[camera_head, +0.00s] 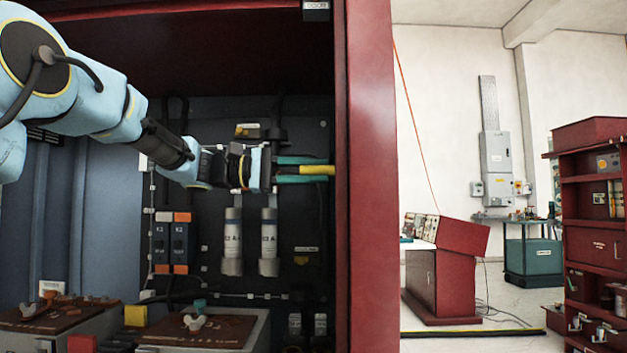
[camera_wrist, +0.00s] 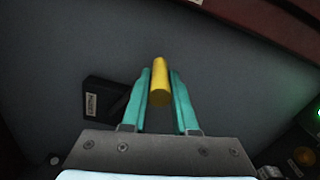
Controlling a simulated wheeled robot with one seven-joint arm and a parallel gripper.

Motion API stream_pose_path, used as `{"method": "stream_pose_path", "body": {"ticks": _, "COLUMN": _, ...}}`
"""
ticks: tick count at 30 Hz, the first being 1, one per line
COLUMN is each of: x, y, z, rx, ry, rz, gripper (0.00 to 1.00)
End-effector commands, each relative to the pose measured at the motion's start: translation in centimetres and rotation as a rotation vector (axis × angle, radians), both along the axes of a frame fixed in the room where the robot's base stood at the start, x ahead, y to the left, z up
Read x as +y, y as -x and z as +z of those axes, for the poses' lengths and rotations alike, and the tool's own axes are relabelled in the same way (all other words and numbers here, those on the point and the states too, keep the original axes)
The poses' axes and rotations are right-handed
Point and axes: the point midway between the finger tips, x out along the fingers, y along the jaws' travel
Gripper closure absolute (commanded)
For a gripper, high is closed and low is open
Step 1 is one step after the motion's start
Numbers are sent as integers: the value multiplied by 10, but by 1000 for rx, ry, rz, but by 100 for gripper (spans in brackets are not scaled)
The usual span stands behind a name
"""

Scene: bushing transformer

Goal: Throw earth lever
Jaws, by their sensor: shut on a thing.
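A yellow handle (camera_head: 320,170), which looks like the grip of the earth lever, is at the right side of the cabinet's inside, close to the red door frame. It also shows in the wrist view (camera_wrist: 160,84), upright between the teal fingers. My gripper (camera_head: 308,169) reaches in from the left and is shut on this handle, with a finger on each side. In the wrist view my gripper (camera_wrist: 159,98) holds the handle near its fingertips. The rest of the lever and its pivot are hidden, so its exact position is hard to tell.
The red frame (camera_head: 371,180) stands just right of my gripper. Grey cylindrical fuses (camera_head: 232,240) hang below my wrist, with orange-topped modules (camera_head: 181,240) to their left. Brown-topped boxes (camera_head: 205,328) stand at the bottom. In the wrist view, a black labelled box (camera_wrist: 105,98) is left of the fingers.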

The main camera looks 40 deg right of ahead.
Motion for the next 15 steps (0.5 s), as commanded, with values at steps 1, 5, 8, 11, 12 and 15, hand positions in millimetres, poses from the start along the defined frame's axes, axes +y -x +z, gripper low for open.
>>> {"method": "stream_pose_path", "body": {"ticks": 1, "x": -1, "y": -1, "z": -7, "rx": -14, "ry": 10, "rz": 0, "gripper": 100}}
{"method": "stream_pose_path", "body": {"ticks": 5, "x": -2, "y": -3, "z": -10, "rx": -43, "ry": 34, "rz": -1, "gripper": 100}}
{"method": "stream_pose_path", "body": {"ticks": 8, "x": -3, "y": -4, "z": -11, "rx": -56, "ry": 44, "rz": -1, "gripper": 100}}
{"method": "stream_pose_path", "body": {"ticks": 11, "x": -3, "y": -4, "z": -11, "rx": -63, "ry": 49, "rz": 0, "gripper": 100}}
{"method": "stream_pose_path", "body": {"ticks": 12, "x": -3, "y": -5, "z": -11, "rx": -64, "ry": 50, "rz": 0, "gripper": 100}}
{"method": "stream_pose_path", "body": {"ticks": 15, "x": -3, "y": -5, "z": -11, "rx": -65, "ry": 50, "rz": 0, "gripper": 100}}
